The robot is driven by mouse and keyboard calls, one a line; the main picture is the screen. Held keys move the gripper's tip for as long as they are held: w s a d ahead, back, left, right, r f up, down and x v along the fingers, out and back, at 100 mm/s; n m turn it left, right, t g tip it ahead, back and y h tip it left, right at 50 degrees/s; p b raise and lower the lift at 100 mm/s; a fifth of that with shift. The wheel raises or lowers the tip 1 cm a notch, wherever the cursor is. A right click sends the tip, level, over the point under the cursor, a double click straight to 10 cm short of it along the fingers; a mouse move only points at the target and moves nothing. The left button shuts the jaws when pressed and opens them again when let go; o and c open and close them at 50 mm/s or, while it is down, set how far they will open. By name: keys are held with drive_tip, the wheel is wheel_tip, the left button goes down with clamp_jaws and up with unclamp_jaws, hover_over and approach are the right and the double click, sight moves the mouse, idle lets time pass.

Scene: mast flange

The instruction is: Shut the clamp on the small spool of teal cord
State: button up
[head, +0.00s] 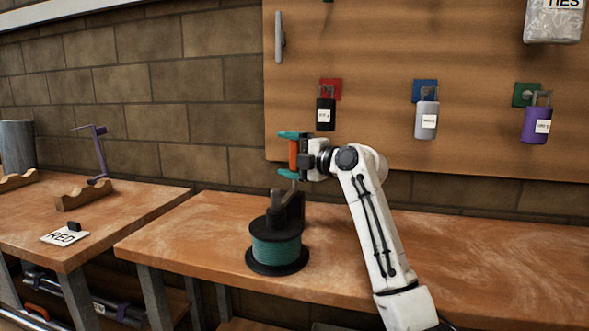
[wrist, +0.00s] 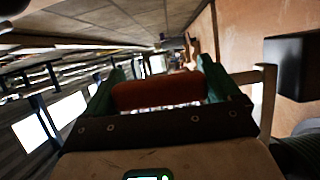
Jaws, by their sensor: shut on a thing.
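The small spool of teal cord (head: 276,251) stands upright on the bench, on a black round base. A black clamp block (head: 290,210) sits on top of it, with a metal lever rising from it. My gripper (head: 291,154) is above the spool, its teal fingers one above the other. It is shut on an orange handle (head: 293,153), which looks like the end of the clamp's lever. In the wrist view the handle (wrist: 158,93) lies across between the two teal fingers. The clamp's contact with the cord is hidden.
The bench (head: 480,260) is clear to the right of the spool. A wooden board (head: 370,50) behind carries black, grey and purple padlocks. A second bench (head: 110,225) at left holds wooden cradles and a RED card (head: 65,236). A gap separates the benches.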

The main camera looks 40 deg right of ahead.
drive_tip(key=shift+f, duration=0.15)
idle(0.4)
drive_tip(key=o, duration=1.2)
drive_tip(key=shift+a, duration=0.1)
drive_tip(key=shift+s, duration=0.1)
drive_tip(key=v, duration=1)
drive_tip(key=shift+s, duration=0.35)
